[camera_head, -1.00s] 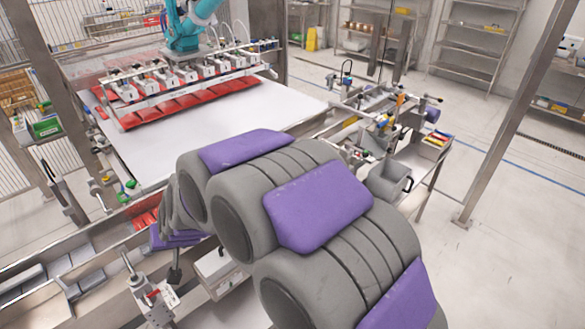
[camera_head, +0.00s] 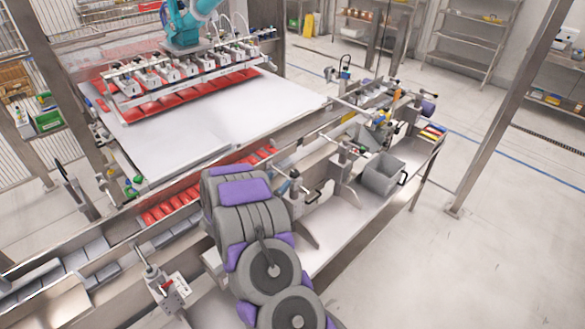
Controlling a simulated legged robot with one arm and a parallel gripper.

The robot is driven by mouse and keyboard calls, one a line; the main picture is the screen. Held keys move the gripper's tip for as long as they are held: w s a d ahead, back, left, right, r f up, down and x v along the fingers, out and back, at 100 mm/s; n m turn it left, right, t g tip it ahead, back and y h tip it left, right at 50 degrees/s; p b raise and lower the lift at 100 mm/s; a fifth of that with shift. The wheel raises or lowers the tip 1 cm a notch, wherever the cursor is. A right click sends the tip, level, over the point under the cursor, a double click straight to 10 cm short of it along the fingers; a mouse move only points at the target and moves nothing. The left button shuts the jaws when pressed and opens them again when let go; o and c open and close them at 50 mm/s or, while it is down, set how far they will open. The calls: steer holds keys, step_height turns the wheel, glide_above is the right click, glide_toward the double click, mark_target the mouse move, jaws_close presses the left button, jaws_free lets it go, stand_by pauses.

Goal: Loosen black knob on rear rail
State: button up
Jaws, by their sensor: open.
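I cannot single out the black knob on the rear rail. Small dark-tipped fittings show in several places. One is an upright clamp (camera_head: 165,285) with a red part at the front left. Another is a fixture (camera_head: 296,190) with a dark lever and a teal-grey top, just right of my arm. A post with a black loop (camera_head: 345,68) stands at the far end of the rails. My arm, grey with purple pads, fills the lower middle. My gripper does not show; my arm links probably hide it.
A white table (camera_head: 190,130) holds a row of red packs (camera_head: 180,97) under a picker head (camera_head: 175,72). A conveyor (camera_head: 160,210) with red packs runs diagonally behind my arm. Floor at the right is clear.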

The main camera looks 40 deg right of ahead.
mark_target(293, 177)
steer(key=shift+g+h, duration=0.4)
steer(key=d, duration=0.4)
steer(key=s+d, duration=0.1)
steer(key=d, duration=0.1)
steer(key=shift+s+d+f, duration=0.1)
steer(key=shift+d+f, duration=0.1)
steer(key=shift+f, duration=0.1)
steer(key=shift+w+d, duration=0.2)
steer(key=shift+d, duration=0.1)
steer(key=shift+w+d+r, duration=0.35)
steer(key=shift+w, duration=0.2)
steer(key=shift+w+d+f+b, duration=0.1)
steer(key=shift+d+f+b, duration=0.05)
steer(key=shift+d, duration=0.65)
steer(key=shift+w+d+f+b, duration=0.1)
steer(key=shift+d+b, duration=0.05)
steer(key=shift+d, duration=0.65)
steer(key=shift+a+r, duration=0.2)
steer(key=shift+a, duration=0.5)
steer(key=c, duration=1)
steer(key=shift+o, duration=0.2)
